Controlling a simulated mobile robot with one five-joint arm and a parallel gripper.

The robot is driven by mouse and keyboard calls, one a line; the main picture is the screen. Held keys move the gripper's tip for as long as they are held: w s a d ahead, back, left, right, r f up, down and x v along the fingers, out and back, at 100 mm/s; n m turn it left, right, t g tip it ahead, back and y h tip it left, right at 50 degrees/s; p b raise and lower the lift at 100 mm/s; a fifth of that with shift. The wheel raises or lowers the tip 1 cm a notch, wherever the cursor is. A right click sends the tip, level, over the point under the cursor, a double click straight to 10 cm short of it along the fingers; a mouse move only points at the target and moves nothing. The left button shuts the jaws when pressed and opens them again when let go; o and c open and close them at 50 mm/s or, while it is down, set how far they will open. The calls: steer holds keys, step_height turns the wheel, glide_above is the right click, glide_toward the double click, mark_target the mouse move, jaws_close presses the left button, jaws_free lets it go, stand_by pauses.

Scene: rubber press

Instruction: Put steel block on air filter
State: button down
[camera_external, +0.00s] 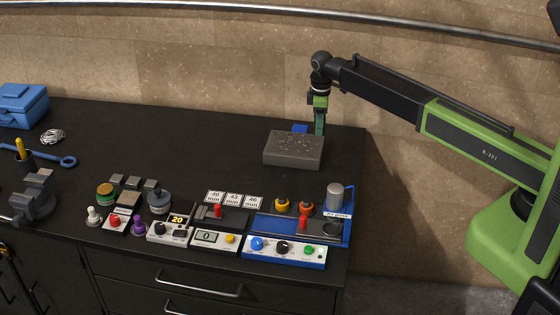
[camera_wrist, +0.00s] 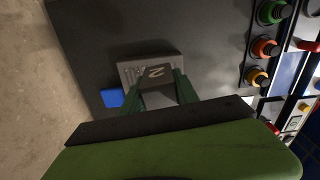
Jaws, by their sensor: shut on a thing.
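The steel block (camera_external: 293,151) is a grey box with a pitted, marked top, on the bench at the back right. My gripper (camera_external: 319,131) points down at its right rear side. In the wrist view a grey block (camera_wrist: 150,72) with an engraved mark shows at and between my green fingers (camera_wrist: 158,95), which are shut on it. The fingertips are partly hidden. A small blue piece (camera_external: 300,129) lies just behind the block; it also shows in the wrist view (camera_wrist: 112,97). I cannot tell for sure which thing is the air filter.
A blue station (camera_external: 285,249) with knobs and a silver cylinder (camera_external: 335,196) stands at the front right. Several gauges, small blocks and knobs line the front edge. A vise (camera_external: 34,198) and blue toolbox (camera_external: 22,104) are at left. The bench middle is clear.

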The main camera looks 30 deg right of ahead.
steer(key=w+d+r+m+p, duration=0.1)
steer(key=w+d+r+p, duration=0.2)
steer(key=d, duration=0.6)
steer(key=b, duration=0.7)
glide_above(303, 144)
steer(key=d, duration=0.1)
step_height(303, 144, down, 6)
steer(key=shift+s+f, duration=0.15)
steer(key=shift+f, duration=0.05)
steer(key=shift+a+f, duration=0.1)
steer(key=shift+a, duration=0.4)
step_height(303, 144, down, 4)
steer(key=b, duration=0.4)
steer(key=shift+f+b, duration=0.15)
steer(key=shift+b, duration=0.2)
steer(key=shift+r, duration=0.2)
steer(key=shift+f, duration=0.1)
steer(key=c, duration=1.4)
jaws_free()
steer(key=shift+f, duration=0.1)
steer(key=o, duration=0.5)
